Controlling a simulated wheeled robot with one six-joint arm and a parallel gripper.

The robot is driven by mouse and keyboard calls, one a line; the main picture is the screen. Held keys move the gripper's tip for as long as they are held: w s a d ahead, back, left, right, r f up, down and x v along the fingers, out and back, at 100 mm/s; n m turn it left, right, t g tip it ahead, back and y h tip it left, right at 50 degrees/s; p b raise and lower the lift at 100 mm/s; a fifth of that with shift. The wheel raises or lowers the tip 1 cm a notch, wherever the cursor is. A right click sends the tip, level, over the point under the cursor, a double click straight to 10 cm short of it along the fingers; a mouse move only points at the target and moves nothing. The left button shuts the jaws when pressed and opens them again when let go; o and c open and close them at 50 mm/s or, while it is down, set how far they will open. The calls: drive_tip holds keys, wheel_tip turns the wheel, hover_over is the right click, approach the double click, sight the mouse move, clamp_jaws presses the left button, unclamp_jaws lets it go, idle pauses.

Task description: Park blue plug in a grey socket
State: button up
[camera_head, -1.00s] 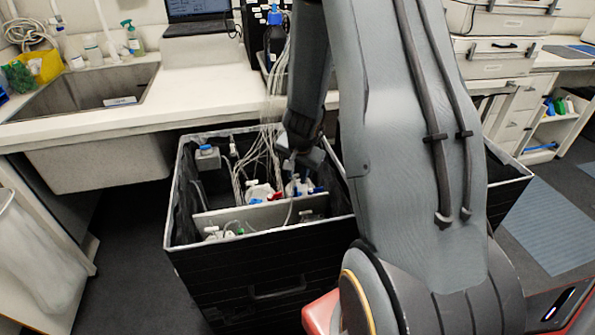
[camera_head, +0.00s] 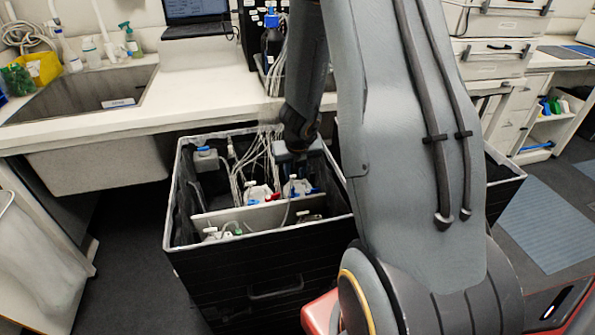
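My gripper (camera_head: 297,158) hangs over the back right compartment of an open black crate (camera_head: 262,238). Its fingers are too small and dark to tell open from shut, and I cannot tell whether anything is in them. Below it stands a white-topped bottle (camera_head: 298,187) with small blue parts around it. A similar white bottle top (camera_head: 257,192) with blue and red parts stands to its left. I cannot single out the blue plug or a grey socket among these small parts. My arm hides the crate's right part.
A light divider (camera_head: 245,216) crosses the crate. Pale tubes (camera_head: 262,150) run down into it from behind. A blue-capped container (camera_head: 205,159) sits in its back left corner. Behind are a counter (camera_head: 200,88), a sink (camera_head: 95,95) and a laptop (camera_head: 197,12).

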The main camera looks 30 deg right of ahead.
sight(293, 186)
drive_tip(key=shift+m, duration=0.4)
drive_tip(key=b+x, duration=0.8)
drive_tip(key=x, duration=0.2)
drive_tip(key=shift+a, duration=0.1)
idle(0.3)
clamp_jaws()
drive_tip(key=shift+r, duration=0.1)
drive_tip(key=shift+r, duration=0.15)
drive_tip(key=shift+r+p, duration=0.35)
drive_tip(key=shift+p, duration=0.15)
